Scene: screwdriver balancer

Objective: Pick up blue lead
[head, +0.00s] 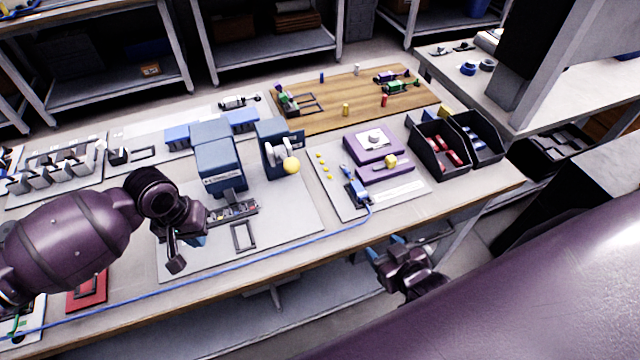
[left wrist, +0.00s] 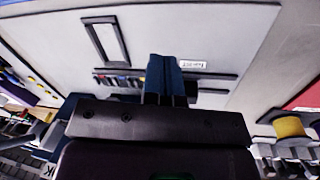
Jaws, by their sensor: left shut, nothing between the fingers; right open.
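A thin blue lead (head: 250,253) lies along the front of the workbench. It runs from the lower left to a blue block-shaped end (head: 358,191) on the grey mat at the right. My left gripper (head: 198,240) is over the front of the middle mat, left of the black rectangular frame and behind the lead. Its blue fingers are pressed together in the left wrist view (left wrist: 165,77) with nothing between them. My right gripper (head: 385,250) is open and empty, low in front of the bench edge, apart from the lead.
A blue-grey machine (head: 218,155) stands behind my left gripper. A black rack (head: 236,212) of small coloured pieces lies before it. A purple fixture (head: 373,146), black bins (head: 440,148) and a wooden board (head: 330,110) are further right and back. The bench's front strip is mostly clear.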

